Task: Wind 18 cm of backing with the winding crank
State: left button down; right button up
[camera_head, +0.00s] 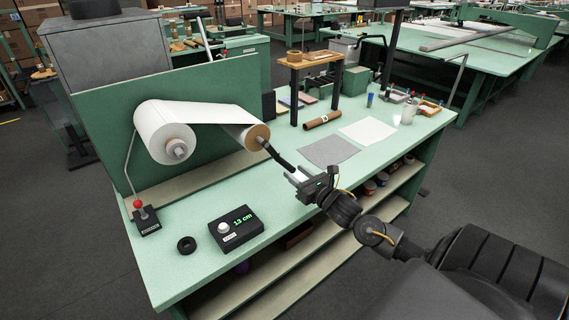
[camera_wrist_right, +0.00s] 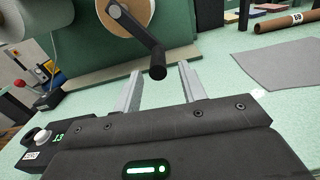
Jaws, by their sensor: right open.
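The winding crank (camera_head: 275,154) is a dark arm on the front end of the take-up roll (camera_head: 257,133). In the right wrist view the crank arm (camera_wrist_right: 130,25) ends in a black handle (camera_wrist_right: 158,62). White backing (camera_head: 208,113) runs from the large supply roll (camera_head: 160,128) to the take-up roll. The counter box (camera_head: 236,228) has a white knob and a green display that seems to read 13 cm; a decimal point cannot be ruled out. My right gripper (camera_head: 294,174) is open, its fingers (camera_wrist_right: 160,82) on either side of the handle's end in the wrist view; contact cannot be told. My left gripper is out of view.
A red-knobbed lever (camera_head: 141,212) and a black ring (camera_head: 186,244) are on the green table (camera_head: 190,285) at left. A grey sheet (camera_head: 328,151), a white sheet (camera_head: 367,130) and a brown tube (camera_head: 322,120) lie to the right. A small wooden-topped stand (camera_head: 311,59) rises behind.

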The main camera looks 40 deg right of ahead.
aim_at(286, 165)
jog(key=w+p, duration=0.1)
jog(key=w, duration=0.4)
jog(key=shift+r, duration=0.15)
jog(key=shift+w, duration=0.4)
jog(key=shift+c, duration=0.3)
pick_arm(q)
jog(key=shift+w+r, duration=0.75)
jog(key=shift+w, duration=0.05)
pick_arm(e)
grip_shut()
jog(key=shift+a, duration=0.1)
